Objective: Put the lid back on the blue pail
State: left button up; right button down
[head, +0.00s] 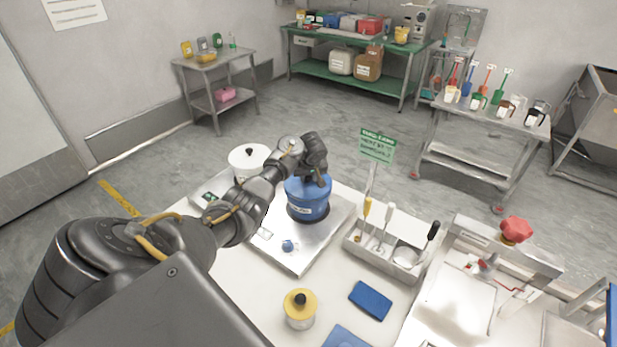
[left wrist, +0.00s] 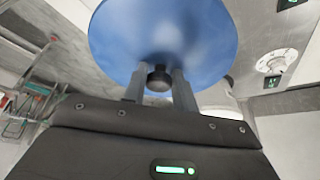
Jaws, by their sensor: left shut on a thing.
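The blue pail (head: 308,207) stands upright on a metal plate (head: 310,255) on the white table, with a pale label on its front. The blue lid (head: 299,184) is at the top of the pail in the head view; whether it is seated or slightly above the rim, I cannot tell. My left gripper (head: 317,181) is over the pail, pointing down. In the left wrist view the round blue lid (left wrist: 205,35) fills the upper middle, and the gripper's fingers (left wrist: 160,85) are shut on its black knob (left wrist: 158,77). The lid hides the pail there. My right gripper is out of view.
A white lidded pot (head: 245,163) stands left of the pail. A tool caddy (head: 372,262) and green sign (head: 376,147) are to the right. A yellow-lidded jar (head: 300,312) and blue cloth (head: 370,300) lie nearer, with bare table between them.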

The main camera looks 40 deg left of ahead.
pick_arm(q)
jog(key=shift+p, duration=0.35)
dwell(0.3)
dwell(0.4)
jog(key=o, duration=1.5)
jog(key=shift+r+p, duration=0.6)
jog(key=shift+r, duration=2.9)
grip_shut()
